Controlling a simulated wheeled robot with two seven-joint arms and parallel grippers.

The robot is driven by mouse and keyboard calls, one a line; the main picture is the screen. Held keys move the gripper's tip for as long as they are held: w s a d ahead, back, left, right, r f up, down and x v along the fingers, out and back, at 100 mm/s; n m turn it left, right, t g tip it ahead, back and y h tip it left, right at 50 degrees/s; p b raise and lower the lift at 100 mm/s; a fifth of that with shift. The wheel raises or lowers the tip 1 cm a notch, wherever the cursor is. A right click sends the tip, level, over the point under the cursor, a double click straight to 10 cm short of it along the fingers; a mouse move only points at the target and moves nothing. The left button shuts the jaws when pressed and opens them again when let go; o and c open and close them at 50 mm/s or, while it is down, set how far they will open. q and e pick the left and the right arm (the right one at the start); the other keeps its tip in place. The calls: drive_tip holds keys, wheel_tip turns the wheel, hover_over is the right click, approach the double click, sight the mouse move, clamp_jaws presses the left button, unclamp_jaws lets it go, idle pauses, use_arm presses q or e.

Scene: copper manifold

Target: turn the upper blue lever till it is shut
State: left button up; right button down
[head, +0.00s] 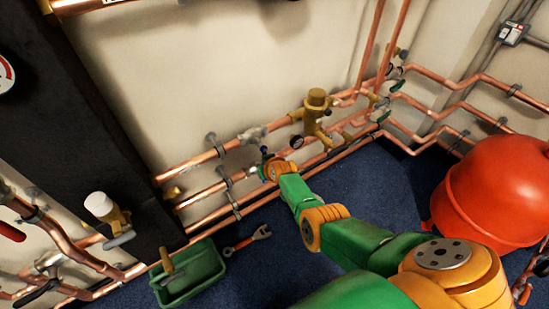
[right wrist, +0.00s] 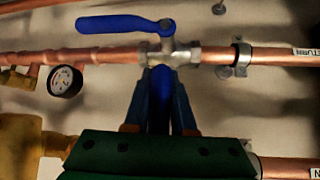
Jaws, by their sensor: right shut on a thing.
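My right gripper (right wrist: 160,95) is shut on a blue lever, the upper blue lever (right wrist: 160,84). The lever stands between the fingers and points across the pipes rather than along them. In the head view my right gripper (head: 268,168) is at the wall pipes, just below a grey valve (head: 252,135) on the upper pipe. A second blue lever (right wrist: 125,23) on another grey valve (right wrist: 170,55) lies roughly along its pipe and is free. My left gripper is not in view.
A small gauge (head: 297,142) and a brass fitting (head: 316,110) sit beside the valves. A green tray (head: 190,280) and a red-handled wrench (head: 248,240) lie on the blue floor. A large red tank (head: 495,190) stands at the right. A dark column (head: 90,130) is at the left.

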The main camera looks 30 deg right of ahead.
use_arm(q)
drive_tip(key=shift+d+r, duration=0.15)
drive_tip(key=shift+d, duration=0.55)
use_arm(e)
drive_tip(key=shift+a+f, duration=0.1)
drive_tip(key=shift+a, duration=0.1)
drive_tip(key=shift+s, duration=0.1)
drive_tip(key=c, duration=0.8)
unclamp_jaws()
drive_tip(key=shift+a, duration=0.15)
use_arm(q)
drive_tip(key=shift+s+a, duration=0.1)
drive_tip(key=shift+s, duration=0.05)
use_arm(e)
drive_tip(key=shift+o, duration=0.2)
